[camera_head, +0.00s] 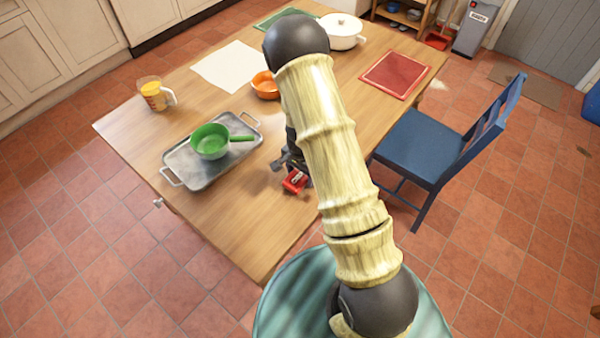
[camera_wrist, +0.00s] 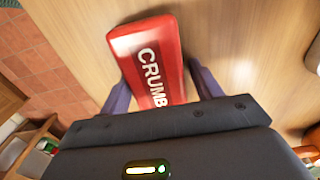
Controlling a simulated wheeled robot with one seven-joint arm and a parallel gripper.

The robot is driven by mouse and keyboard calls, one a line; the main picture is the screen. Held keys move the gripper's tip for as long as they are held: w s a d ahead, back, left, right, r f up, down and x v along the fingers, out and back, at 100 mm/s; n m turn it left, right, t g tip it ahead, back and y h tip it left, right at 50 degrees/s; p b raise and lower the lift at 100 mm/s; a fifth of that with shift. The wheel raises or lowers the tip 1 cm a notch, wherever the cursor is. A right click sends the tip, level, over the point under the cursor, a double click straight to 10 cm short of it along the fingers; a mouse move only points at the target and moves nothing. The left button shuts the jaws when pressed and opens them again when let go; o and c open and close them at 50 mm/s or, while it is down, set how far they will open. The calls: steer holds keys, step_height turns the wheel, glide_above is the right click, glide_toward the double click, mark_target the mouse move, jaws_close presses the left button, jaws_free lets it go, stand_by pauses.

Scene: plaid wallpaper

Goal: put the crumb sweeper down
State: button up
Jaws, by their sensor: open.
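The crumb sweeper is a red block with white lettering that begins "CRUMB". In the head view the crumb sweeper (camera_head: 294,181) is at the near part of the wooden table (camera_head: 250,228), partly hidden by my arm. In the wrist view the crumb sweeper (camera_wrist: 150,58) lies between the two dark fingers of my gripper (camera_wrist: 156,85). My gripper is open, with a gap on the right side of the sweeper. Whether the left finger touches it I cannot tell. The sweeper appears to rest on or very close to the tabletop.
A metal tray (camera_head: 184,173) holding a green pan (camera_head: 210,141) is to the left. An orange bowl (camera_head: 265,86), a measuring cup (camera_head: 155,95), a white pot (camera_head: 341,31) and a red mat (camera_head: 395,74) stand farther back. A blue chair (camera_head: 430,148) is at the right. The table's near corner is clear.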

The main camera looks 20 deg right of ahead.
step_height(320, 180, up, 12)
steer(key=shift+s+d+r+p, duration=0.15)
steer(key=shift+p, duration=0.3)
stand_by(0.4)
steer(key=s+r+n+t, duration=0.2)
steer(key=s+r+n, duration=0.8)
steer(key=s+r, duration=0.3)
steer(key=shift+s+r+n, duration=0.15)
steer(key=shift+s+n, duration=0.25)
steer(key=shift+s, duration=0.3)
step_height(320, 180, up, 2)
steer(key=shift+r+p, duration=0.2)
steer(key=shift+p, duration=1)
